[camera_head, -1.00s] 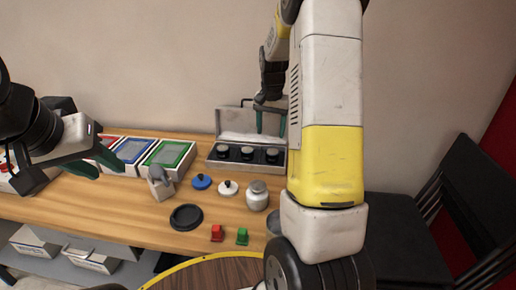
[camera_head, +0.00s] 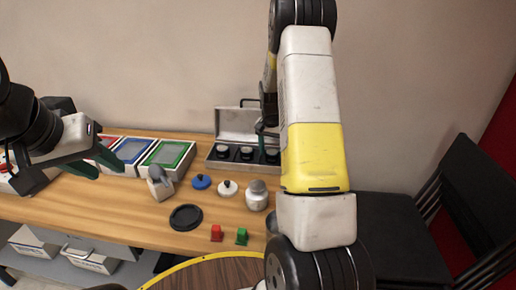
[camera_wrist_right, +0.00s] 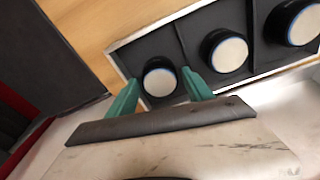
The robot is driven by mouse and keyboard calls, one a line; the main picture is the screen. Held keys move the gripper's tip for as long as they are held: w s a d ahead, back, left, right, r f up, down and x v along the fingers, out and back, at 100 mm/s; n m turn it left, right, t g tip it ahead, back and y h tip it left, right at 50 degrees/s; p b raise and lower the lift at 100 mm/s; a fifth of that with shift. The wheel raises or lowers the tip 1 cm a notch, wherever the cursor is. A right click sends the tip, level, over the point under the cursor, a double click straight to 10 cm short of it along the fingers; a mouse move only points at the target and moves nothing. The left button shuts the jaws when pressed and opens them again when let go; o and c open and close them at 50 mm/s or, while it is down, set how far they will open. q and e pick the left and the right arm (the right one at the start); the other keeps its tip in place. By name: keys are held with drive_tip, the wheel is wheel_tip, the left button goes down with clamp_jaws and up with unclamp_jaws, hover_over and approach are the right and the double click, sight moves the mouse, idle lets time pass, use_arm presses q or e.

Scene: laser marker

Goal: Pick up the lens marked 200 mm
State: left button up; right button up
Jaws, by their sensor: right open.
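Several things stand on the table; three dark round lenses with pale tops sit in a row in an open grey case (camera_head: 222,164). They are a left lens (camera_head: 222,151), a middle lens (camera_head: 247,153) and a right lens (camera_head: 272,156) in the head view; no marking is legible. My right gripper (camera_wrist_right: 160,83) is open, with its green fingertips on either side of the end lens (camera_wrist_right: 160,78), which is the right one in the head view. I cannot tell if they touch it. My left gripper (camera_head: 106,164) seems open and empty at the left.
Coloured framed boxes, such as the green one (camera_head: 168,154), stand left of the case. A blue knobbed disc (camera_head: 201,182), a white one (camera_head: 227,189), a metal jar (camera_head: 257,196) and a black disc (camera_head: 186,217) lie in front. The case lid stands up behind the lenses.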

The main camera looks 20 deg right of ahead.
drive_tip(key=c, duration=1.3)
drive_tip(key=shift+r, duration=0.1)
